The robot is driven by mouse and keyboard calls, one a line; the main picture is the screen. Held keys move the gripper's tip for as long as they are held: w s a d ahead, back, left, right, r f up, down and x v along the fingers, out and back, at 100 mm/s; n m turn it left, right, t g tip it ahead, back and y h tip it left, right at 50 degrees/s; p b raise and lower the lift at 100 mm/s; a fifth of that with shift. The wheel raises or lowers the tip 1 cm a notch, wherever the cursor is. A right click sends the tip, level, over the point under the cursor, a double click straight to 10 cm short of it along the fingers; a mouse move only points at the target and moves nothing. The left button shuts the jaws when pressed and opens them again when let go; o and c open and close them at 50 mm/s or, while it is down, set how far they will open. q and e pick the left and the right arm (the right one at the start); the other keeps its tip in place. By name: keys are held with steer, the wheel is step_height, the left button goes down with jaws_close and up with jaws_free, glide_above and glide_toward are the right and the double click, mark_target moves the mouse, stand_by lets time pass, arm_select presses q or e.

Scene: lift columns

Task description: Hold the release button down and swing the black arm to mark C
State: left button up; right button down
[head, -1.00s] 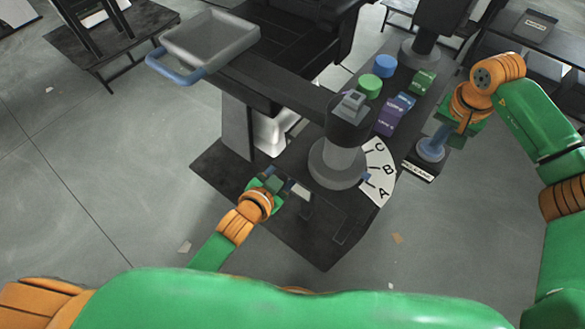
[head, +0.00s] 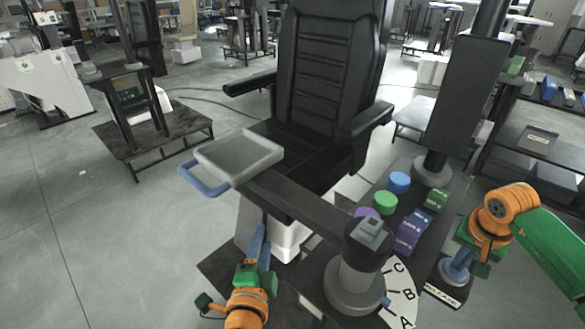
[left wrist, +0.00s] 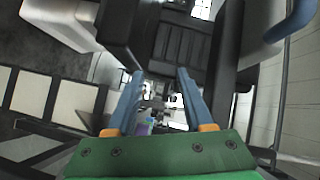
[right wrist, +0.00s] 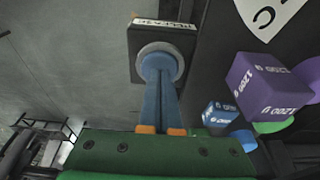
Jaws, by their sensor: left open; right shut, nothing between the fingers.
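The black arm (head: 300,208) runs from the grey pivot column (head: 352,285) to a grey tray (head: 240,158) with a blue handle (head: 203,186) at upper left. A white scale (head: 402,292) carries marks C, B and A; a small blue pointer (head: 386,301) sits near the A–B part. My right gripper (head: 458,262) is shut, its fingertips on the round release button (right wrist: 160,62) beside the RELEASE label (right wrist: 163,23). Whether the button is pressed cannot be told. My left gripper (head: 262,234) is open and empty, below the black arm and apart from the handle.
A black chair (head: 330,80) stands behind the arm. Coloured blocks and cylinders, including a green cylinder (head: 385,202) and a purple block (head: 409,238), sit right of the column. A dark post (head: 465,100) rises behind them. Open floor lies left of the tray.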

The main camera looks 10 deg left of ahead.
mark_target(192, 177)
arm_select(q)
steer(key=s+a+r+n+g+y, duration=0.1)
steer(key=s+a+r+n+y, duration=0.4)
steer(key=a+r+y, duration=0.45)
steer(key=x, duration=0.3)
steer(key=r+x, duration=0.1)
steer(key=x, duration=0.3)
steer(key=d+x, duration=0.1)
steer(key=x, duration=0.2)
steer(key=shift+w+a+r, duration=0.15)
steer(key=shift+w+a, duration=0.05)
steer(key=shift+w, duration=0.25)
jaws_close()
